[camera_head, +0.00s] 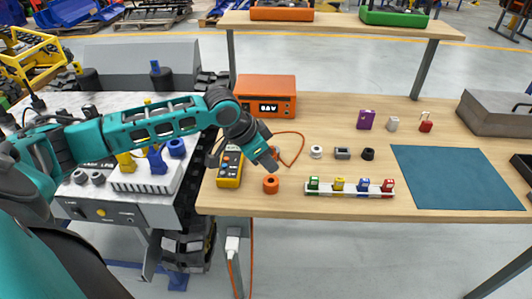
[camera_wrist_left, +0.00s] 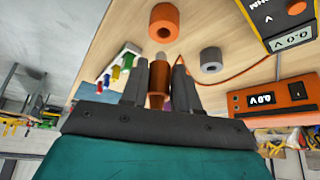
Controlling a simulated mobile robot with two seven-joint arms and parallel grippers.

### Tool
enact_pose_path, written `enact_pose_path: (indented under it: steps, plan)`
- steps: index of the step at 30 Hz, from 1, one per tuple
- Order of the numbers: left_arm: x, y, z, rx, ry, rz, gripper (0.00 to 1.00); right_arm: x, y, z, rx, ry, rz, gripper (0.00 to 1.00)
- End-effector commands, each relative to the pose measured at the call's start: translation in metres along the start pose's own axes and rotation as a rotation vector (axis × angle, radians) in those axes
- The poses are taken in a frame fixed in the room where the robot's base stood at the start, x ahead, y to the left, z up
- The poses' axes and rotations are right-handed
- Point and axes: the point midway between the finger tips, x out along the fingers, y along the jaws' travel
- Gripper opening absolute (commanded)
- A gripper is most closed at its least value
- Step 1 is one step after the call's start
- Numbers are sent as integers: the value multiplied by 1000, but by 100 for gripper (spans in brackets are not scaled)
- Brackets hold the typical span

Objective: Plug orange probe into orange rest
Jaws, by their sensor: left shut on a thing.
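The orange rest (camera_head: 270,184) is a short upright orange cylinder with a hole in its top, near the table's front edge. It also shows at the top of the left wrist view (camera_wrist_left: 163,22). My left gripper (camera_head: 268,163) is just behind and above the rest in the head view. In the left wrist view its fingers (camera_wrist_left: 159,72) are shut on the orange probe (camera_wrist_left: 157,88), whose grey tip points toward the table. The tip appears apart from the rest. The gripper mostly hides the probe in the head view. My right gripper is not in view.
A grey ring (camera_wrist_left: 210,60) stands near the rest. A yellow meter (camera_head: 230,168) lies to the left, and an orange box (camera_head: 266,96) stands behind. An orange cable (camera_head: 301,149) loops on the table. A rack of coloured blocks (camera_head: 350,190) is to the right.

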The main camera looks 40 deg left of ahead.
Motion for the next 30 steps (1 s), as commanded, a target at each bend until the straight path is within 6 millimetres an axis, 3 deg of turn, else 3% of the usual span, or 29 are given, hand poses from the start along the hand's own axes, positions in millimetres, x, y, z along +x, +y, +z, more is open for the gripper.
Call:
enact_pose_path:
  steps: [30]
  plan:
    - [2,0,1,1,1,1,1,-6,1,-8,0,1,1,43]
